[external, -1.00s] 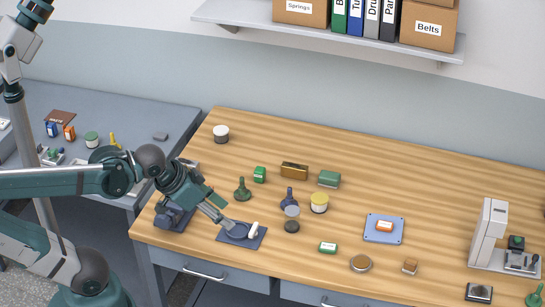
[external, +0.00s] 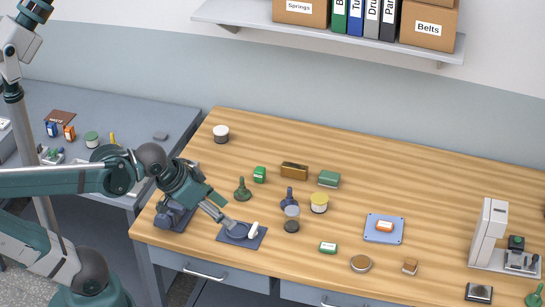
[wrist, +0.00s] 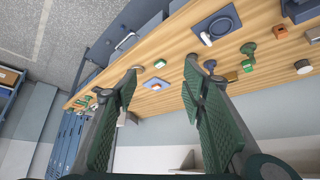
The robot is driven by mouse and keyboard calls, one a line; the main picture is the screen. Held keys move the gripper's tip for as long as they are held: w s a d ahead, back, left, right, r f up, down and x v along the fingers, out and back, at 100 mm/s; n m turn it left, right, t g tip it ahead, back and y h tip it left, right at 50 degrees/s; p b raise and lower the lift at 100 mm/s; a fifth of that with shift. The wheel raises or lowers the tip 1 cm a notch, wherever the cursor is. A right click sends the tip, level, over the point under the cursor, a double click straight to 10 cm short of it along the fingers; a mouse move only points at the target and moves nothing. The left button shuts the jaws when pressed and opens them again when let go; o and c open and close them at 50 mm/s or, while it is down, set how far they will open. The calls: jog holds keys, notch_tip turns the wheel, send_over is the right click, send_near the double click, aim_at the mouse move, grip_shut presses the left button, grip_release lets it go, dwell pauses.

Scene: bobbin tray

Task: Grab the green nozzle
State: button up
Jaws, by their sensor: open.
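A green nozzle (external: 242,189) stands upright on the wooden table, behind the dark blue mat (external: 226,237) and a little right of my arm. A second green nozzle (external: 535,297) shows at the lower right corner. My gripper (external: 226,222) is low over the blue mat, in front of the first nozzle and apart from it. In the wrist view my gripper (wrist: 161,70) has its two fingers spread with nothing between them. A small green shape, apparently the first nozzle (wrist: 248,49), shows right of the fingers there.
A round dark part and a white piece (external: 253,230) lie on the mat. A blue plate (external: 372,238) lies further right. The table's back left is mostly clear.

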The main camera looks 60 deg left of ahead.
jog(key=w, duration=0.1)
jog(key=n+g+h, duration=0.3)
jog(key=n+g, duration=0.1)
jog(key=n, duration=2.3)
send_over(259, 169)
jog(key=s, duration=0.2)
notch_tip(259, 169, down, 19)
jog(key=shift+w+a+f, duration=0.1)
jog(key=shift+a+f, duration=0.55)
jog(key=shift+a, duration=0.3)
jog(key=shift+x, duration=1.3)
jog(key=shift+f, duration=0.15)
